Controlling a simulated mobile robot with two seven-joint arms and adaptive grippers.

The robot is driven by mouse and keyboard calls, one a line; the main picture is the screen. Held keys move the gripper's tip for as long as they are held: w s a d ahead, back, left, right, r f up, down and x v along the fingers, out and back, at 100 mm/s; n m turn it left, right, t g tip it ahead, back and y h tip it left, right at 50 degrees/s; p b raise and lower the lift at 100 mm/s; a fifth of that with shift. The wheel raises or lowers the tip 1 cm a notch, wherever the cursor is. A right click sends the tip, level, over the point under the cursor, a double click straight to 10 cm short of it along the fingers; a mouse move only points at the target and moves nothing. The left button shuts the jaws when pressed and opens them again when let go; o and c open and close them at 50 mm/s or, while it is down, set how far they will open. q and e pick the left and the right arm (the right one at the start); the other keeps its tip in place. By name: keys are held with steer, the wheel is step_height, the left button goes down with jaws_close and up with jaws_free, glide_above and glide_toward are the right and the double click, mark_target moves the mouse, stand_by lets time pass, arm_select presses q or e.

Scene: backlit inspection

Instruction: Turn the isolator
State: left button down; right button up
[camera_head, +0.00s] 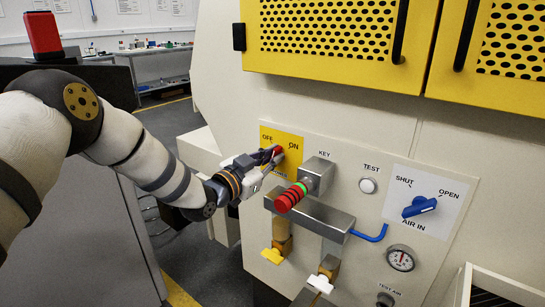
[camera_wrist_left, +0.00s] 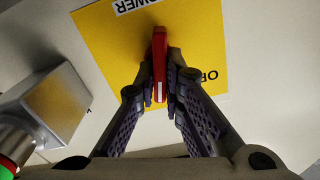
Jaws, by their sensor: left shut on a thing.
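The isolator is a red handle (camera_head: 278,151) on a yellow plate (camera_head: 267,131) marked OFF and ON, at the left end of the pale machine panel. In the left wrist view the handle (camera_wrist_left: 159,58) is a narrow red bar on the yellow plate (camera_wrist_left: 110,50), roughly upright in the picture. My left gripper (camera_head: 271,158) reaches it from the left and is shut on the handle, with one finger on each side of it in the left wrist view (camera_wrist_left: 162,86). The fingers partly hide the handle in the head view, so its exact setting is hard to read there. My right gripper is out of view.
A metal bar (camera_head: 312,215) with valves is below. A TEST button (camera_head: 367,185), blue AIR IN knob (camera_head: 420,206) and gauge (camera_head: 400,258) are farther right.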

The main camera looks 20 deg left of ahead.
arm_select(q)
steer(key=n, duration=0.3)
steer(key=shift+a, duration=0.1)
steer(key=n, duration=0.3)
steer(key=shift+w+a+f+n, duration=0.1)
steer(key=shift+a+n, duration=0.05)
steer(key=shift+n, duration=0.15)
steer(key=n, duration=0.5)
steer(key=shift+a+f+n+b, duration=0.1)
steer(key=shift+a+n+b, duration=0.05)
steer(key=shift+n+b, duration=0.25)
steer(key=c, duration=1.7)
jaws_free()
steer(key=v, duration=1.2)
